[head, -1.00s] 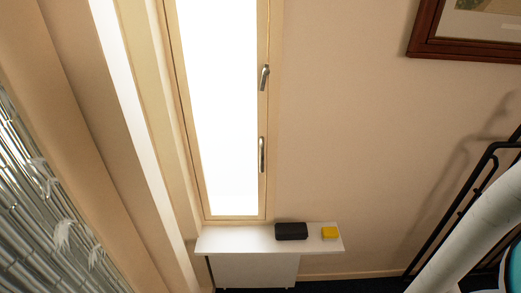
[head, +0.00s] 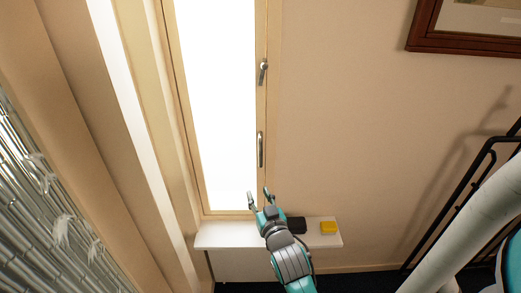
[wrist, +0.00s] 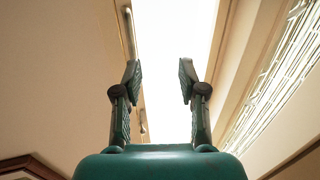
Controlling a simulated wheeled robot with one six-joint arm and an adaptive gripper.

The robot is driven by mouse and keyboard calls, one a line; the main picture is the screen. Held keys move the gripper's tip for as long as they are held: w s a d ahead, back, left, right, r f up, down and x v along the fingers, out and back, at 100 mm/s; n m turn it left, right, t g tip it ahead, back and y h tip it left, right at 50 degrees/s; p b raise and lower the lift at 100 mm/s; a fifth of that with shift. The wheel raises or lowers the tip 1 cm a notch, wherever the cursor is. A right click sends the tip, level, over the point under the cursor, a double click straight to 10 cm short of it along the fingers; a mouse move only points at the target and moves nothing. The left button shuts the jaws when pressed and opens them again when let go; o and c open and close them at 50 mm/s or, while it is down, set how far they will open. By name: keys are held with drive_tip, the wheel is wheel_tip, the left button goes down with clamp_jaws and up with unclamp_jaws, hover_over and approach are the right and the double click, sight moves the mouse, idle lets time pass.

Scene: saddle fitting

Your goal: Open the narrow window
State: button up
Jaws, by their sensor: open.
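The narrow window (head: 216,110) is a tall bright pane in a pale wooden frame, and it looks shut in the head view. A metal lever handle (head: 263,72) sits on its right stile, pointing down. A longer upright bar handle (head: 260,150) sits lower on the same stile. My gripper (head: 258,192) is open and empty, below the bar handle in the picture. In the wrist view, my open fingers (wrist: 160,70) frame the bright pane (wrist: 172,30). The bar handle (wrist: 129,32) is beyond the left finger, and the lever handle (wrist: 142,125) shows partly beside it.
A white ledge (head: 220,236) stands under the window. A dark block (head: 296,225), partly behind my gripper, and a yellow block (head: 328,228) lie on it. A framed picture (head: 470,44) hangs on the right wall. A black metal rack (head: 462,195) stands at the right.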

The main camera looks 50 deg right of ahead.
drive_tip(key=m+h, duration=0.1)
drive_tip(key=h, duration=0.1)
approach(261, 150)
drive_tip(key=shift+g, duration=0.4)
drive_tip(key=x, duration=1)
drive_tip(key=shift+w+d+r, duration=0.2)
drive_tip(key=shift+w+r, duration=0.1)
drive_tip(key=shift+w, duration=0.1)
clamp_jaws()
